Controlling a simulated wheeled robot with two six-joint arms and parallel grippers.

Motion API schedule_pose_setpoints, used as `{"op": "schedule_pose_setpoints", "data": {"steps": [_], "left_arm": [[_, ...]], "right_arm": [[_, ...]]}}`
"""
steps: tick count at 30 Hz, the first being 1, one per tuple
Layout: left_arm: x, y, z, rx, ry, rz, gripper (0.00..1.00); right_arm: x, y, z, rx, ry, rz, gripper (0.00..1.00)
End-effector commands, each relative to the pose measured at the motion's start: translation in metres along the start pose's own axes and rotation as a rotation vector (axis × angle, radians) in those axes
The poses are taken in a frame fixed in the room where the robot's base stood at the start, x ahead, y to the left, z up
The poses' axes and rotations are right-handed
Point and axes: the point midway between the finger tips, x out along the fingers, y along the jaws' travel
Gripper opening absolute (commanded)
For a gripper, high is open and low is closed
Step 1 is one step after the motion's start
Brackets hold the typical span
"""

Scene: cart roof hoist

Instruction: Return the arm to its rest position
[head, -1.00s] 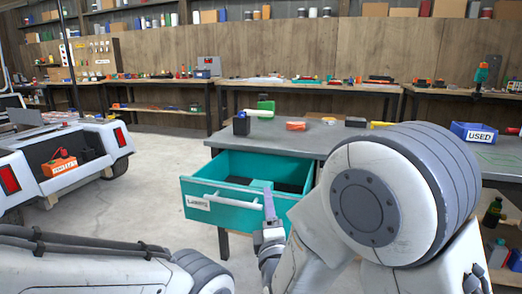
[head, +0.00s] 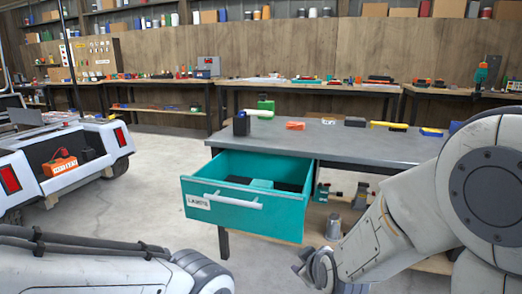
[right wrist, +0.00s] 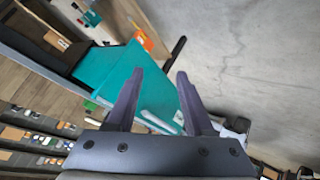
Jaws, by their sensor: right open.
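My right arm (head: 385,240) reaches in from the right in the head view, with its wrist low and to the right of the teal drawer (head: 215,212). My right gripper (right wrist: 160,72) shows in the right wrist view with its two dark fingers apart and nothing between them. It is clear of the drawer's white handle (head: 233,200). The drawer stands pulled out from under the grey workbench (head: 350,140). My left arm (head: 90,265) lies along the bottom left of the head view; its gripper is out of the picture.
A white cart (head: 100,150) with an orange box (head: 60,166) stands at the left. Concrete floor lies open between cart and bench.

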Motion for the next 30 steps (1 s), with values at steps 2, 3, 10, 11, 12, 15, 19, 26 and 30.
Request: {"op": "schedule_pose_setpoints", "data": {"steps": [2,3,10,11,12,15,19,26,30], "left_arm": [[0.000,0.000,0.000,0.000,0.000,0.000,0.50],[0.000,0.000,0.000,0.000,0.000,0.000,0.50],[0.000,0.000,0.000,0.000,0.000,0.000,0.50],[0.000,0.000,0.000,0.000,0.000,0.000,0.50],[0.000,0.000,0.000,0.000,0.000,0.000,0.50],[0.000,0.000,0.000,0.000,0.000,0.000,0.50],[0.000,0.000,0.000,0.000,0.000,0.000,0.50],[0.000,0.000,0.000,0.000,0.000,0.000,0.50],[0.000,0.000,0.000,0.000,0.000,0.000,0.50]], "right_arm": [[-0.008,-0.001,0.026,0.135,-0.101,-0.053,0.52],[-0.012,-0.003,0.038,0.192,-0.147,-0.073,0.52],[-0.039,-0.011,0.088,0.449,-0.374,-0.128,0.52],[-0.042,-0.012,0.093,0.475,-0.400,-0.130,0.52],[-0.047,-0.013,0.100,0.511,-0.434,-0.132,0.52],[-0.059,-0.016,0.116,0.593,-0.516,-0.131,0.52],[-0.076,-0.019,0.135,0.693,-0.619,-0.120,0.52],[-0.094,-0.051,0.113,0.601,-0.634,-0.199,0.52],[-0.107,-0.072,0.100,0.527,-0.639,-0.254,0.52]]}}
